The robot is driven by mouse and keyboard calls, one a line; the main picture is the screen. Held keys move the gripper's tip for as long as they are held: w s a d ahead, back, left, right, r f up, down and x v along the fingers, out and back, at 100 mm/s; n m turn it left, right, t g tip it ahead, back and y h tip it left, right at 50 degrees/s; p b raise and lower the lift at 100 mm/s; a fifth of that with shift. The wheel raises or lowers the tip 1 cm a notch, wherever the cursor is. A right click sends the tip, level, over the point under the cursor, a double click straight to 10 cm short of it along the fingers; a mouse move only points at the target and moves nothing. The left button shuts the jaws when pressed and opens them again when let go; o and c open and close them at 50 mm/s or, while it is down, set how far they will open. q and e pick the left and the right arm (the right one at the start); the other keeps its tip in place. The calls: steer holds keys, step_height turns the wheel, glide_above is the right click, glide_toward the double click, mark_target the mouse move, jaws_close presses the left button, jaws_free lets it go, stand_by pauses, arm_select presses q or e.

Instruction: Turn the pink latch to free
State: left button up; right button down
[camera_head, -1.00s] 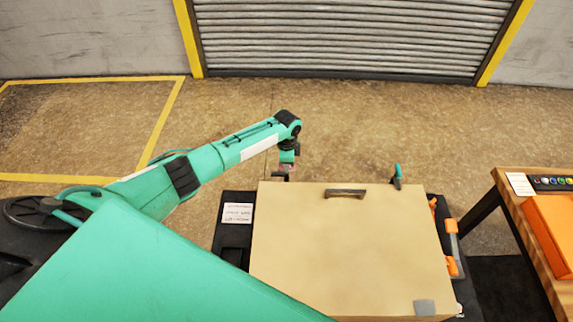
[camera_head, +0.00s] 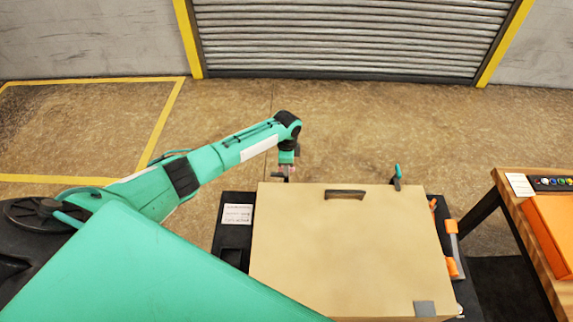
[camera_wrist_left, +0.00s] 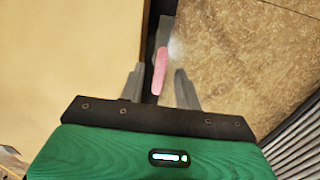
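The pink latch (camera_wrist_left: 160,71) shows in the left wrist view beside the edge of the tan furnace box (camera_wrist_left: 70,50). It is a short pink bar on a grey arm. My left gripper (camera_wrist_left: 159,75) is open, with one finger on each side of the pink bar and visible gaps to both. In the head view my left gripper (camera_head: 288,172) points down at the far left corner of the tan box (camera_head: 350,250); the latch is mostly hidden there. My right gripper is not in view.
A dark handle (camera_head: 345,194) lies on the box top, and a teal latch (camera_head: 397,178) stands at its far right corner. Orange clamps (camera_head: 452,267) line the right side. A wooden table (camera_head: 515,215) stands further right. The floor behind is clear.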

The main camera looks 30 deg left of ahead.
arm_select(q)
step_height(320, 180, up, 14)
steer(key=b, duration=0.2)
steer(key=shift+f, duration=0.15)
stand_by(0.5)
